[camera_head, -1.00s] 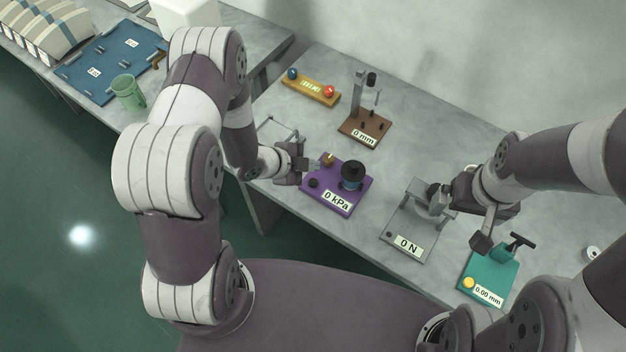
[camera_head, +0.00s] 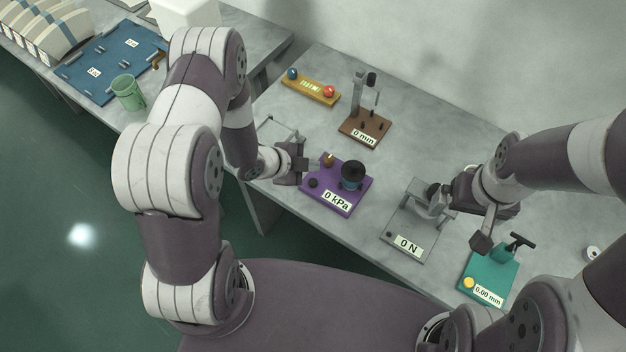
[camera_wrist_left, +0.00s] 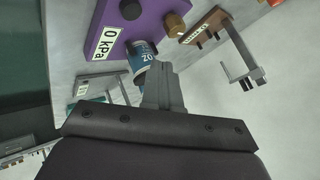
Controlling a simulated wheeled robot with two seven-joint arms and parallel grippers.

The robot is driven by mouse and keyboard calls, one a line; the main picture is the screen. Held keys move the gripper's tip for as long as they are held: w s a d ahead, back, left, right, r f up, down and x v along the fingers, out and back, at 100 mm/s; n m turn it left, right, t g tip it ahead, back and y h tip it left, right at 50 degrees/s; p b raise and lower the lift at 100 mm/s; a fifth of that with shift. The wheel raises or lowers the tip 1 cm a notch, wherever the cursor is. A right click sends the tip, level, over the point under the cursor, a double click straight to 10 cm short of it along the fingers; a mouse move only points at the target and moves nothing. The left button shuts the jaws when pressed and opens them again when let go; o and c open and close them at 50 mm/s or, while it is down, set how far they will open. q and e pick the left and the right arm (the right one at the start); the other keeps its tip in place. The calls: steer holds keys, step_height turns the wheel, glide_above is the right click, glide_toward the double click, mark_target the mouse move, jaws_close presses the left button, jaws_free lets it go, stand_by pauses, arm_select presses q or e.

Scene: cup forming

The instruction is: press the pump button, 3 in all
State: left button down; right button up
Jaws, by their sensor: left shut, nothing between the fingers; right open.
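The purple pump base (camera_head: 335,201) with the label "0 kPa" lies on the grey bench. It carries a small black knob (camera_head: 313,183), a brass knob (camera_head: 328,159) and a blue cylinder (camera_head: 351,184) with a wide black top (camera_head: 353,169). I cannot tell for sure which part is the pump button. My left gripper (camera_head: 299,165) is shut and empty at the base's left edge. In the left wrist view its closed fingers (camera_wrist_left: 161,70) overlap the blue cylinder (camera_wrist_left: 141,56); contact cannot be told.
The grey "0 N" device (camera_head: 399,238) and teal "0.00 mm" device (camera_head: 487,264) stand to the right. A brown "0 mm" stand (camera_head: 364,126) and a yellow bar (camera_head: 310,87) with blue and red balls lie behind. A green mug (camera_head: 127,93) stands at the left.

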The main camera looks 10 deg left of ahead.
arm_select(q)
step_height(320, 180, up, 5)
steer(key=p, duration=0.3)
glide_above(310, 184)
steer(key=shift+f+b, duration=0.35)
steer(key=shift+f, duration=0.25)
steer(key=shift+f, duration=0.1)
step_height(310, 184, down, 9)
steer(key=b, duration=0.7)
steer(key=shift+b, duration=0.4)
stand_by(0.7)
steer(key=shift+f+b, duration=0.25)
steer(key=shift+b, duration=0.1)
